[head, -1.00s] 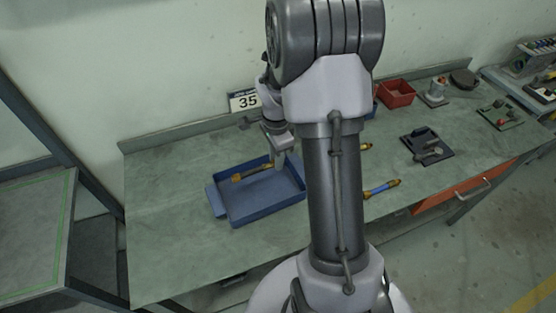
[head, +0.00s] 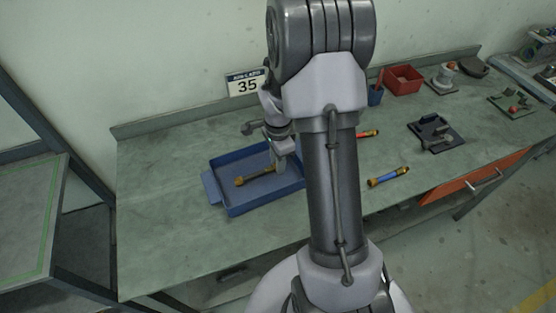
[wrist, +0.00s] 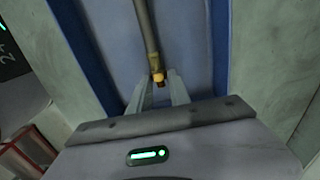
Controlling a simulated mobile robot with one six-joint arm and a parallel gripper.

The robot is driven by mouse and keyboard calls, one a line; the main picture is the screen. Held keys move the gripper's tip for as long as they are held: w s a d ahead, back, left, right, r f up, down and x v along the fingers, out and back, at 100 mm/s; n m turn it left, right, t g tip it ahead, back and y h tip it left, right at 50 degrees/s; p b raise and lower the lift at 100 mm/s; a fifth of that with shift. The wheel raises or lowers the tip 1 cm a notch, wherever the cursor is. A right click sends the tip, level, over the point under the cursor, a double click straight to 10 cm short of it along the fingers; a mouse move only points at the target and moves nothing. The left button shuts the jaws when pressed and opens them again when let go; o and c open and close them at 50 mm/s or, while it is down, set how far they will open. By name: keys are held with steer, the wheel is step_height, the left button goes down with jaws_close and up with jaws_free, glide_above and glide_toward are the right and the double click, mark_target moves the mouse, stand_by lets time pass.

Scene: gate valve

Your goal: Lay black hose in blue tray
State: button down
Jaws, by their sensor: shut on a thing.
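The black hose (head: 257,176), dark with brass end fittings, lies across the inside of the blue tray (head: 235,210) in the head view. I cannot tell whether it touches the floor of the tray. My gripper (head: 281,167) reaches down over the tray's right part, at the hose's right end. In the wrist view, my gripper (wrist: 159,88) has its fingers on both sides of the brass end of the hose (wrist: 147,32) and is shut on it. The blue tray (wrist: 190,40) fills the background there. My arm hides the tray's right edge in the head view.
A blue hose (head: 387,177) and a red one (head: 369,134) lie on the bench right of my arm. A red bin (head: 404,80), a blue cup (head: 375,95) and a dark plate with fittings (head: 435,135) stand further right. The bench left of the tray is clear.

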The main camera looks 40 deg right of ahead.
steer(key=c, duration=1.1)
jaws_free()
step_height(320, 180, up, 18)
steer(key=p, duration=0.5)
steer(key=shift+f, duration=0.25)
steer(key=s+a+r+n+t+b, duration=0.25)
steer(key=s+a+n, duration=0.2)
steer(key=a, duration=0.35)
steer(key=s+a+r+n+t+b, duration=0.1)
steer(key=s+a+r+n+b, duration=0.3)
steer(key=a, duration=0.4)
steer(key=s+a+n, duration=0.2)
steer(key=s+a+f+n+t+y+b, duration=0.1)
steer(key=s+a+n, duration=0.1)
steer(key=s+n, duration=0.1)
steer(key=s+a+n+t+y, duration=0.1)
steer(key=s+a+n, duration=0.1)
steer(key=shift+s+a+f, duration=0.2)
steer(key=shift+s+f, duration=0.05)
steer(key=shift+f, duration=0.15)
